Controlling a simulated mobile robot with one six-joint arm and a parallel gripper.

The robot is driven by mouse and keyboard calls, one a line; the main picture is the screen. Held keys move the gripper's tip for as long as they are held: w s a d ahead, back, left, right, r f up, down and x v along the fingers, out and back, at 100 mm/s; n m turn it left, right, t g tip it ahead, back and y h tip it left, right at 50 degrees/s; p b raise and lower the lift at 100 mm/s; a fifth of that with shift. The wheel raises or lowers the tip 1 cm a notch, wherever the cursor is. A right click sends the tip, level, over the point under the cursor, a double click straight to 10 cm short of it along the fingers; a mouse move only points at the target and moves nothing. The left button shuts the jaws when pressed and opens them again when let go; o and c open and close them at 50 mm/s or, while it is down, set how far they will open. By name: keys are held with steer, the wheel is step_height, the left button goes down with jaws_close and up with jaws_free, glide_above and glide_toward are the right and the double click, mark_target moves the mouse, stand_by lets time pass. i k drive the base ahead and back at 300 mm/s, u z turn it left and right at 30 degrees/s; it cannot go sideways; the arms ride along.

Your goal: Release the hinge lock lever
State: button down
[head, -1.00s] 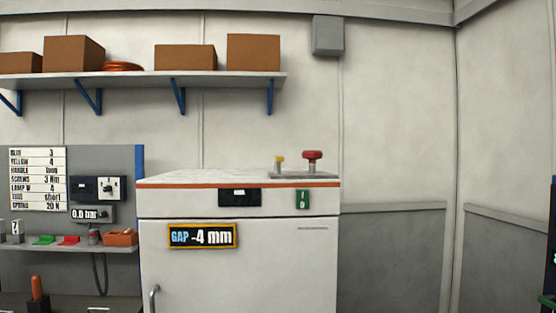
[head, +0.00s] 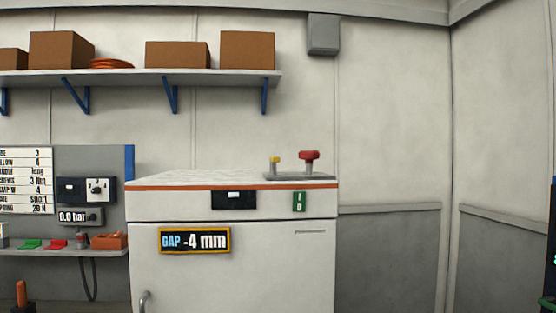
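No part that I can name for sure as the hinge lock lever shows in the head view. A white cabinet (head: 240,275) with an orange stripe stands at the centre. On its top right sits a grey plate (head: 318,177) with a red knob (head: 309,156) and a smaller yellow knob (head: 275,160). The cabinet front has a display (head: 195,240) reading "GAP -4 mm", a green label (head: 299,202), a small black panel (head: 233,200) and a grey handle (head: 144,302) at lower left. My gripper is not in view.
A shelf (head: 130,77) with brown boxes (head: 247,50) hangs on the back wall. On the left, a workbench (head: 100,251) holds small coloured parts and a gauge (head: 80,217) reading 0.0 bar. A dark object (head: 550,240) cuts in at the right edge.

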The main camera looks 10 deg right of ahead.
mark_target(273, 160)
steer(key=i, duration=0.95)
